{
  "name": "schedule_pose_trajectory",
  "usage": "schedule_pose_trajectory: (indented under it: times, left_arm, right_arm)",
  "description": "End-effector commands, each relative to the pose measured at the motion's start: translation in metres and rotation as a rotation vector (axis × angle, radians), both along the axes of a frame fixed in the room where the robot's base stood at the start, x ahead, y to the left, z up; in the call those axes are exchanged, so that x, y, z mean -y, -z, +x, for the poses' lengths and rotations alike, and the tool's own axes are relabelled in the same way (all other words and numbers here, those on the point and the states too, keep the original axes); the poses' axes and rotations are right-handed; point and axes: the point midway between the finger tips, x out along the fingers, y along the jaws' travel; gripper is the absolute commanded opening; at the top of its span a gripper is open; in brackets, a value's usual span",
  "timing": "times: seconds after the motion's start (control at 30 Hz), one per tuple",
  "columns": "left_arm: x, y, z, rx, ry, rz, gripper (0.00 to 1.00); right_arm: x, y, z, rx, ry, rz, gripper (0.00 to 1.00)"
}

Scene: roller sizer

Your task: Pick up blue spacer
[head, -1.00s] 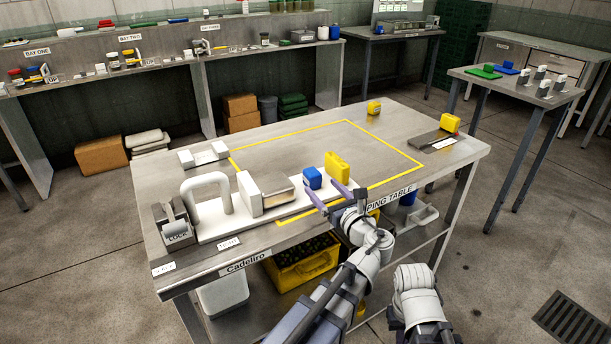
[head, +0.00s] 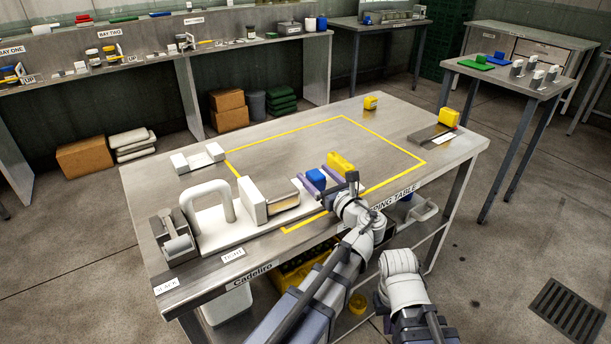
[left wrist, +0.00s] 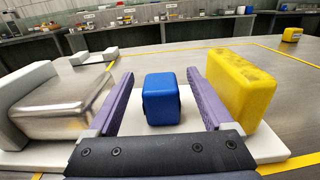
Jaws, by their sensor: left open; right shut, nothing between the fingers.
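The blue spacer (head: 316,177) is a small rounded block on the white base plate of the fixture on the table. In the left wrist view the blue spacer (left wrist: 161,98) stands between the two purple fingers of my left gripper (left wrist: 162,105), with a gap on each side. My left gripper (head: 325,182) is open around it, not touching as far as I can see. A yellow block (head: 341,163) stands just right of the right finger; it also shows in the left wrist view (left wrist: 238,85). My right gripper is outside both views; only my right arm shows in the head view.
A metal block (head: 281,194) with a white end piece stands close left of the left finger. A white handle (head: 208,199) and a grey roller unit (head: 176,240) are further left. The yellow-taped table area (head: 290,140) behind is mostly clear.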

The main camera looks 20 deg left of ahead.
Motion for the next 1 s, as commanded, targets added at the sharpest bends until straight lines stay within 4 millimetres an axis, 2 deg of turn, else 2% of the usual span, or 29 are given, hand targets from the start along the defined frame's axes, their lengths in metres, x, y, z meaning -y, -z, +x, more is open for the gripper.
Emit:
schedule_pose_trajectory:
  times: [0.27,1.0]
  left_arm:
    - [0.0013,0.0004,0.0021,0.0,0.001,0.0,0.85]
    - [0.001,0.0005,0.002,0.0,0.001,0.0,0.02]
  right_arm:
    - [0.0001,0.0004,-0.0003,0.0,0.0,0.0,0.0]
    - [0.0001,0.0004,-0.0002,0.0,0.0,0.0,0.0]
